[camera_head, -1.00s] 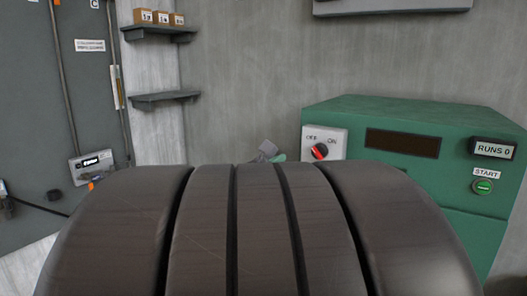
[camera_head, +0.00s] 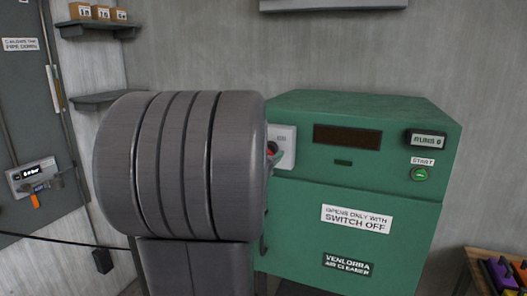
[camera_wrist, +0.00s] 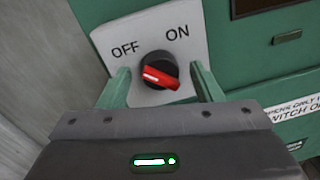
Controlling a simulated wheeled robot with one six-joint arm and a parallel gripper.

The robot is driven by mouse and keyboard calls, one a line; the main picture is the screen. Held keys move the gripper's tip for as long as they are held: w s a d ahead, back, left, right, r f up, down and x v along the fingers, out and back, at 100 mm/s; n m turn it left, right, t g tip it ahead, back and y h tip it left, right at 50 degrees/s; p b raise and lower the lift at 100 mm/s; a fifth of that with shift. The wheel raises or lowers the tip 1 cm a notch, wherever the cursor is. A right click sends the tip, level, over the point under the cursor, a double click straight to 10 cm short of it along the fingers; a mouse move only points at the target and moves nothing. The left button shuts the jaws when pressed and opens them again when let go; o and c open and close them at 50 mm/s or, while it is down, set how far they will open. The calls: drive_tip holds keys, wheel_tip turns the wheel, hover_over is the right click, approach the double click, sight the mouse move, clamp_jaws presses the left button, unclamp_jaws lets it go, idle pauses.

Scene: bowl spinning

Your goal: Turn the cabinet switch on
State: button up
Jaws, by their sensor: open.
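The switch is a red knob on a round black base, on a white plate (camera_head: 285,156) marked OFF and ON at the upper left of the green cabinet (camera_head: 330,230). In the wrist view the red knob (camera_wrist: 163,78) sits between OFF on the left and ON on the right. Its white mark is at its left end, on the OFF side. My gripper (camera_wrist: 160,70) is open, its two green fingers on either side of the knob. I cannot tell whether they touch it. In the head view my arm hides the gripper and most of the switch.
The cabinet front has a dark display window (camera_head: 347,136), a green START button (camera_head: 419,174) and a runs counter (camera_head: 426,140). A label says it opens only with the switch off. Shelves (camera_head: 98,28) hang at left. A wooden table (camera_head: 478,262) stands at lower right.

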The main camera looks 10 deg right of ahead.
drive_tip(key=c, duration=1)
drive_tip(key=shift+f+b, duration=0.15)
drive_tip(key=shift+b, duration=0.6)
drive_tip(key=m+b, duration=0.6)
drive_tip(key=b, duration=0.3)
drive_tip(key=m+b, duration=0.6)
drive_tip(key=b, duration=0.2)
drive_tip(key=shift+s+d+f+y+b, duration=0.1)
drive_tip(key=shift+f+y+b, duration=0.05)
drive_tip(key=shift+y+b, duration=0.25)
drive_tip(key=m+b, duration=0.4)
drive_tip(key=shift+m+y, duration=0.3)
drive_tip(key=shift+m, duration=0.1)
drive_tip(key=shift+d, duration=0.1)
